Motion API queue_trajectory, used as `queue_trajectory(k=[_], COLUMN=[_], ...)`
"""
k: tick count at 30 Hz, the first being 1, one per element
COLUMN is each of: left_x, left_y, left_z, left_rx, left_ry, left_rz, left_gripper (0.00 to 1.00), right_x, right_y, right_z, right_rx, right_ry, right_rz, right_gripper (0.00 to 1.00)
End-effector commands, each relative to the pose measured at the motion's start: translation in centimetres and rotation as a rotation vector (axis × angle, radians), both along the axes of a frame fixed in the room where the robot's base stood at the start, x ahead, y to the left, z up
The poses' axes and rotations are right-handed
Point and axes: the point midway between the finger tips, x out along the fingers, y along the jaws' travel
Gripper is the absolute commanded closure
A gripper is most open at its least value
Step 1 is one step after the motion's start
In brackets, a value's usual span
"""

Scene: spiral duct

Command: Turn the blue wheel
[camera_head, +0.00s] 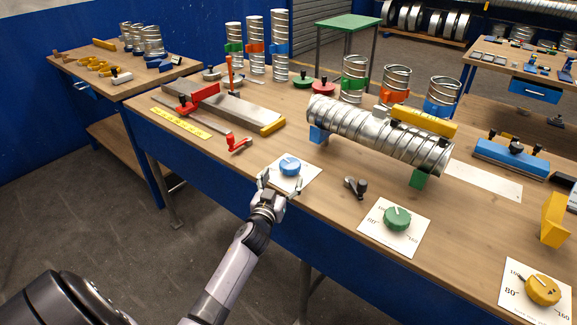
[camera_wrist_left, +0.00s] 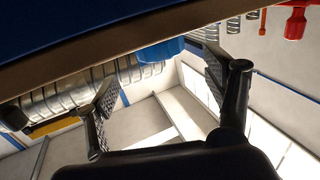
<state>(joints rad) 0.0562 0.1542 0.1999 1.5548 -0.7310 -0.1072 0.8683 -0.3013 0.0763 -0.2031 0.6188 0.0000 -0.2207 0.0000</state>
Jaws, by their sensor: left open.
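The blue wheel (camera_head: 290,166) is a round knob with a pale pointer mark on its top. It sits on a white card (camera_head: 308,178) near the front edge of the workbench. My left gripper (camera_head: 280,184) is open just in front of the wheel, its two fingers apart at the card's near side. In the left wrist view, the blue wheel (camera_wrist_left: 160,50) shows beyond and between the open fingers (camera_wrist_left: 158,82), apart from them. The wheel's dial markings cannot be read. My right gripper is not in view.
A green wheel (camera_head: 397,218) and a yellow wheel (camera_head: 543,289) sit on cards to the right. A black clamp (camera_head: 356,186) lies right of the blue wheel, and a red handle (camera_head: 238,145) left. A spiral duct (camera_head: 375,132) lies behind on supports.

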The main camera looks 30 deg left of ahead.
Motion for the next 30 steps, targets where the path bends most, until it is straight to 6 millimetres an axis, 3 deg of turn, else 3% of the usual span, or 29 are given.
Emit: queue_trajectory(k=[3, 10, 23, 30], left_x=[2.5, 5.4, 6.1, 6.1], left_y=[0.8, 1.6, 1.8, 1.8], left_z=[0.1, 0.0, 0.0, 0.0], left_rx=[0.000, 0.000, 0.000, 0.000], left_ry=[-0.001, -0.001, 0.001, 0.001], left_rz=[0.001, 0.001, 0.000, 0.000], left_gripper=[0.24, 0.24, 0.25, 0.41], right_x=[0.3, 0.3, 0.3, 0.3], right_y=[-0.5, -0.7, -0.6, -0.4], right_z=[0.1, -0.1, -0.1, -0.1], right_rx=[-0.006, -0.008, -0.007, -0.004], right_ry=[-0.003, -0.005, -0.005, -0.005], right_rz=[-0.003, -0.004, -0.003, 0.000], right_gripper=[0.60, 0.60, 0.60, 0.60])
